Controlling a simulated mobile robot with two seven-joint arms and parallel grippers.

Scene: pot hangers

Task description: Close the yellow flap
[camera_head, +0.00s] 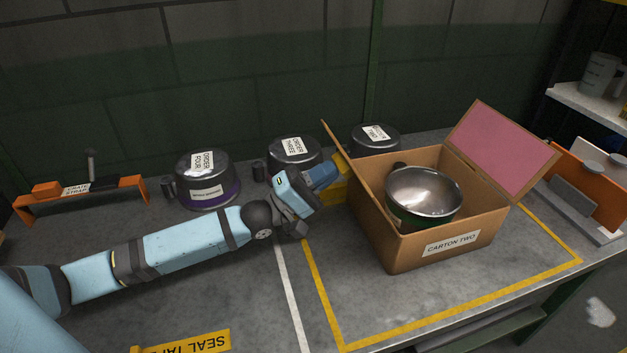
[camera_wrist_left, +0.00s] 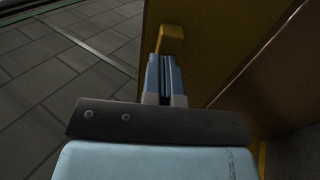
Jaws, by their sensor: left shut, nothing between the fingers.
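The open carton labelled CARTON TWO (camera_head: 440,243) stands on the bench with a metal pot (camera_head: 423,190) inside. Its left flap stands up, leaning outward, nearly edge-on in the head view. The yellow face (camera_head: 334,192) of that flap is on the outer side and is partly hidden by my gripper. In the left wrist view the yellow flap (camera_wrist_left: 212,40) is a large upright panel with a small yellow tab (camera_wrist_left: 170,38). My left gripper (camera_head: 333,171) is shut and empty, its fingertips at the tab; contact is unclear. My right gripper is not in view.
A pink flap (camera_head: 497,150) stands open on the carton's right. The bench front is mostly clear.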

